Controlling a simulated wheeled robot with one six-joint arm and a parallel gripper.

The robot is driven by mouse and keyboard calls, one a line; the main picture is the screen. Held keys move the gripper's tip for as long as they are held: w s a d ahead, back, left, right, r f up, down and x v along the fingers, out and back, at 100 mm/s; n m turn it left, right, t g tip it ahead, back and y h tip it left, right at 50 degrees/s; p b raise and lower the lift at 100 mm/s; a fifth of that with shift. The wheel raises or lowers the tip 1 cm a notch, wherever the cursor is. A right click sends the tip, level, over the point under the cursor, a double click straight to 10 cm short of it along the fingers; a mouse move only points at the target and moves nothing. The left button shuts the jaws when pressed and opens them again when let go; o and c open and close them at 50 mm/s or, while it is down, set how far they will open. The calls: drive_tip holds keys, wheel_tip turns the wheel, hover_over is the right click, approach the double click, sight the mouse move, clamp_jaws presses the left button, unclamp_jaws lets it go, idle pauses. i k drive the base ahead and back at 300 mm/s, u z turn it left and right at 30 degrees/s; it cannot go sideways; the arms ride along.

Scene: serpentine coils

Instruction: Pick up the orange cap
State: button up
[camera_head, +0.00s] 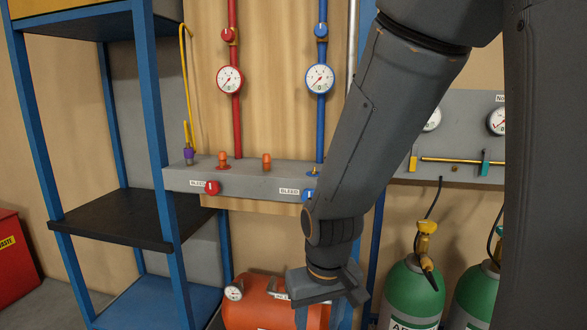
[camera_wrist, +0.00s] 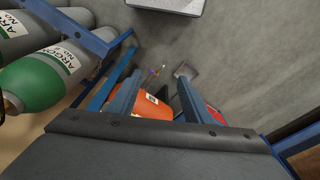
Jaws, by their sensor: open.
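Two small orange cap-like pieces stand upright on top of the grey manifold block (camera_head: 245,179). The left orange piece (camera_head: 223,160) is near the red pipe, and the right orange piece (camera_head: 267,161) is near the block's middle. I cannot tell which is the orange cap. My gripper (camera_head: 328,308) hangs below and to the right of the block, in front of the orange tank, pointing down. In the wrist view its two fingers (camera_wrist: 157,100) are spread apart with nothing held. Neither orange piece can be made out in the wrist view.
A blue-framed shelf (camera_head: 110,218) stands left of the block. An orange tank (camera_head: 262,300) is below; green cylinders (camera_head: 412,295) stand right.

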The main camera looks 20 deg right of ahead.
sight(266, 160)
drive_tip(key=u, duration=1.8)
drive_tip(key=i, duration=0.75)
drive_tip(key=z, duration=2.55)
